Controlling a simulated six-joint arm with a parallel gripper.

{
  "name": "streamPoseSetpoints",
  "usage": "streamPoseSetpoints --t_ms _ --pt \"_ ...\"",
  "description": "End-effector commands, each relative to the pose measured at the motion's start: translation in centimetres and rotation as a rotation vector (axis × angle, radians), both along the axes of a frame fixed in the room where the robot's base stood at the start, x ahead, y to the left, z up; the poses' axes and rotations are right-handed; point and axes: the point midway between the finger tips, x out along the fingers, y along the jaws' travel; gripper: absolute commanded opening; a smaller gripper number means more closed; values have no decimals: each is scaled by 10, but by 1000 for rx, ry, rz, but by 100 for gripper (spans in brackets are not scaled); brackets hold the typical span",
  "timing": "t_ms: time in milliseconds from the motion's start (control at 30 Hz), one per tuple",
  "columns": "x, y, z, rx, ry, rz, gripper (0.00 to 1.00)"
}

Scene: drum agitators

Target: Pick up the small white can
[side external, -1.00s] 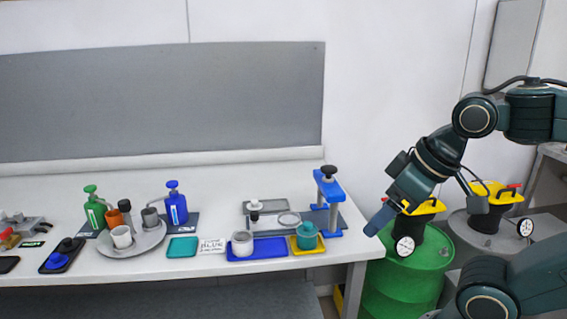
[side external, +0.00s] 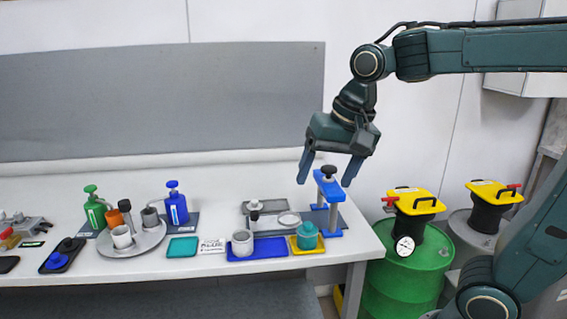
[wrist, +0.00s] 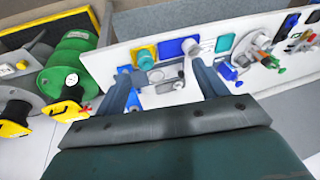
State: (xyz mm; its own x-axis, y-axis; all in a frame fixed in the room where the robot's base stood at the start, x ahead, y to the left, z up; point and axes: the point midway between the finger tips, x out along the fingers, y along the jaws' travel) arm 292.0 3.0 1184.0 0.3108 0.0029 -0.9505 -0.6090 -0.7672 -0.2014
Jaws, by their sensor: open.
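A small whitish can (side external: 242,243) stands upright on the blue tray (side external: 273,248) near the front edge of the bench. The can also shows in the wrist view (wrist: 190,47), close to the tip of one finger. Another small whitish cup (side external: 121,236) stands on a round grey tray (side external: 150,242) further left. My gripper (side external: 328,172) is open and empty, pointing down above the right end of the bench, to the right of and higher than the can. In the wrist view my gripper (wrist: 160,74) has its fingers spread over the bench.
A blue press stand (side external: 329,187) with a black knob rises just below my gripper. A teal can (side external: 307,236) sits on a yellow tray right of the blue tray. Green and blue pump bottles (side external: 176,208) stand further left. A green drum (side external: 408,267) stands right of the bench.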

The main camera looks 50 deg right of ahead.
Motion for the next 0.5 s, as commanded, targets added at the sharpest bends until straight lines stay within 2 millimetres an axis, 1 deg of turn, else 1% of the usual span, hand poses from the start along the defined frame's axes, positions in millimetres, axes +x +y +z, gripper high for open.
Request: streamPoseSetpoints --t_ms 33,267,500 --pt "12 0 -1 16 17 -49 72" --pt "60 2 -5 86 84 -305 72" --pt "111 4 -20 141 150 -577 72"
